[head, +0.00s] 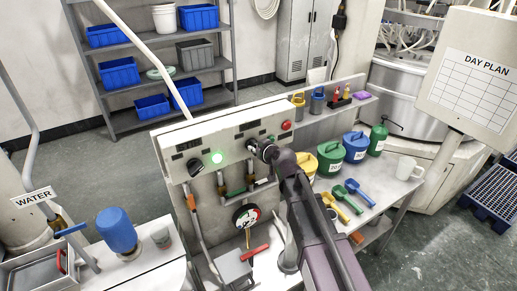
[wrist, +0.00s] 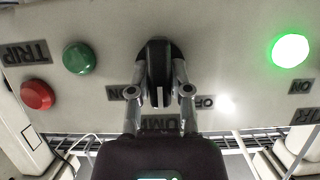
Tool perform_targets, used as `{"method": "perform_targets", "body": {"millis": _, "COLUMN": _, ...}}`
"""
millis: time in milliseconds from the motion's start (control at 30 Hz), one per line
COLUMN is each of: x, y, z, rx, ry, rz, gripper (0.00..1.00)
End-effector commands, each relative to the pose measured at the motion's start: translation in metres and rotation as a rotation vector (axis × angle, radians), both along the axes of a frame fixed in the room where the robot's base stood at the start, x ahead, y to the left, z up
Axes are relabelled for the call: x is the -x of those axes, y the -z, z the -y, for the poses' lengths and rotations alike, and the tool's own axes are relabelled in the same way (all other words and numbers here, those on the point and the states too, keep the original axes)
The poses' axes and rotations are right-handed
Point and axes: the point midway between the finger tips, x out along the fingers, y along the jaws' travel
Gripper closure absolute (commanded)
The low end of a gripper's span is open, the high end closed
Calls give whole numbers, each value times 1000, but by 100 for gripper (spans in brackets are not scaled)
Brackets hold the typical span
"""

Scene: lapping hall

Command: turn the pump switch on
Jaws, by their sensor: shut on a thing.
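The pump switch is a dark rotary knob (wrist: 158,62) on the pale control panel (head: 180,139). A white mark on the knob points to the bottom of the wrist view, between two small labels; the right one (wrist: 206,102) seems to read OFF and the left one is partly covered. A larger label below them is mostly hidden by my gripper. My gripper (head: 264,151) is at the panel front, shut on the knob with one finger on each side. In the head view the knob is mostly hidden behind the fingers.
A lit green lamp (head: 217,157) and another black knob (head: 195,168) are left of my gripper. A red button (head: 286,126) is to the right; a green button (wrist: 79,58) lies close by. A gauge (head: 246,215) and pipes sit below. Canisters and scoops (head: 347,201) crowd the bench right.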

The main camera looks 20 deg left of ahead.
Motion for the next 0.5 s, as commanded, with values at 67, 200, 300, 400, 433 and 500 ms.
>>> {"method": "perform_targets", "body": {"millis": 67, "x": 0, "y": 0, "z": 11, "rx": 0, "ry": 1, "rz": 0, "gripper": 100}}
{"method": "perform_targets", "body": {"millis": 200, "x": -1, "y": 0, "z": 2, "rx": -5, "ry": 1, "rz": -4, "gripper": 100}}
{"method": "perform_targets", "body": {"millis": 300, "x": -2, "y": 0, "z": 0, "rx": -16, "ry": 2, "rz": -15, "gripper": 100}}
{"method": "perform_targets", "body": {"millis": 400, "x": -2, "y": 0, "z": -1, "rx": -35, "ry": 2, "rz": -35, "gripper": 100}}
{"method": "perform_targets", "body": {"millis": 433, "x": -3, "y": 0, "z": -1, "rx": -42, "ry": 2, "rz": -44, "gripper": 100}}
{"method": "perform_targets", "body": {"millis": 500, "x": -3, "y": 0, "z": -1, "rx": -63, "ry": 2, "rz": -69, "gripper": 100}}
